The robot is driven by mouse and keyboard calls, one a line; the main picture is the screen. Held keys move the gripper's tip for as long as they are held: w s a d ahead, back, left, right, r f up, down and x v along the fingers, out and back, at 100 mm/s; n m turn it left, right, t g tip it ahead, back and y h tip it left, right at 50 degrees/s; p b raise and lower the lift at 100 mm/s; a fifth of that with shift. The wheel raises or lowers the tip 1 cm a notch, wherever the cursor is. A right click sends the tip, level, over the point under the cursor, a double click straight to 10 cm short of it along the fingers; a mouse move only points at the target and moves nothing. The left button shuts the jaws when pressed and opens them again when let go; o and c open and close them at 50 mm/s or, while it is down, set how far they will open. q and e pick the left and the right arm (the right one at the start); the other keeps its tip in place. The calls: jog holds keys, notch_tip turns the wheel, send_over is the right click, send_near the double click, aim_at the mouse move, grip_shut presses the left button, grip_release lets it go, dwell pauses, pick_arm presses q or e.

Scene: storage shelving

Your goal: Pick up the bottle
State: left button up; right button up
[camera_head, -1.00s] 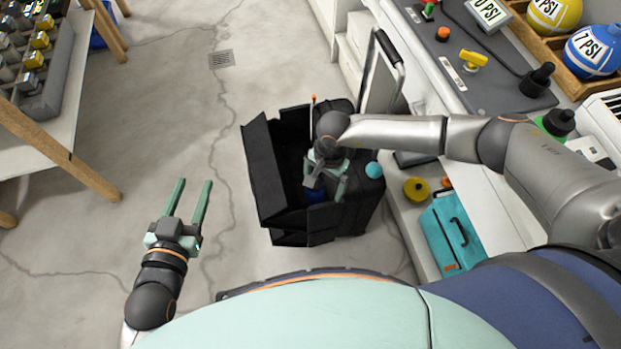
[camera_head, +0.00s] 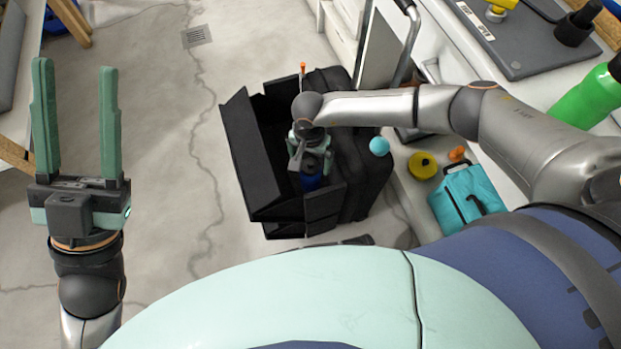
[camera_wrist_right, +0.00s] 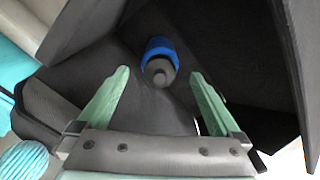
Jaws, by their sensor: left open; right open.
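A blue bottle with a grey cap (camera_wrist_right: 161,69) stands inside the open black case (camera_head: 262,172). Its blue side also shows in the head view (camera_head: 312,182), partly hidden by my right gripper. My right gripper (camera_head: 311,168) reaches down into the case, open. In the right wrist view, its two green fingers (camera_wrist_right: 160,74) are apart, with the bottle showing beyond and between their tips, not gripped. My left gripper (camera_head: 76,68) is open and empty, raised over the floor at the left.
A teal case (camera_head: 466,197), a yellow round item (camera_head: 422,165) and a light-blue ball (camera_head: 379,146) are right of the black case. The case's raised flaps surround my right gripper. The floor (camera_head: 170,150) to the left is clear.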

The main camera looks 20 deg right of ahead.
notch_tip(320, 180, down, 6)
jog(key=b, duration=0.4)
jog(key=shift+w+d+f, duration=0.1)
jog(key=shift+f, duration=0.05)
jog(key=shift+f+b, duration=0.4)
jog(key=shift+r, duration=0.1)
grip_shut()
